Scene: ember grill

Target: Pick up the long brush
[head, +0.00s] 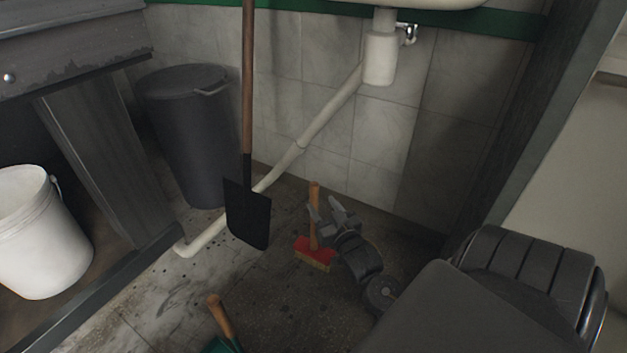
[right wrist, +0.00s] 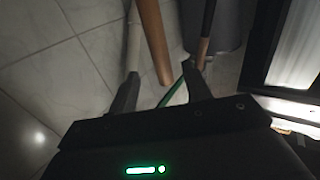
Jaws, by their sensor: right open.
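The brush has a wooden handle (head: 314,205) and a red head (head: 312,246) with pale bristles. It stands upright on the floor below the sink pipe, head down. My right gripper (head: 329,212) is open beside the handle, just right of it, and low over the floor. In the right wrist view a wooden handle (right wrist: 154,45) reaches down between the two open fingers (right wrist: 163,90). I cannot tell whether the fingers touch it. My left gripper is not in view.
A shovel (head: 248,215) stands left of the brush, by a dark bin (head: 190,135). A white drain pipe (head: 322,122) runs down to the floor behind. A green tool with a wooden handle (head: 221,315) is at the front. A white bucket (head: 42,235) stands far left.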

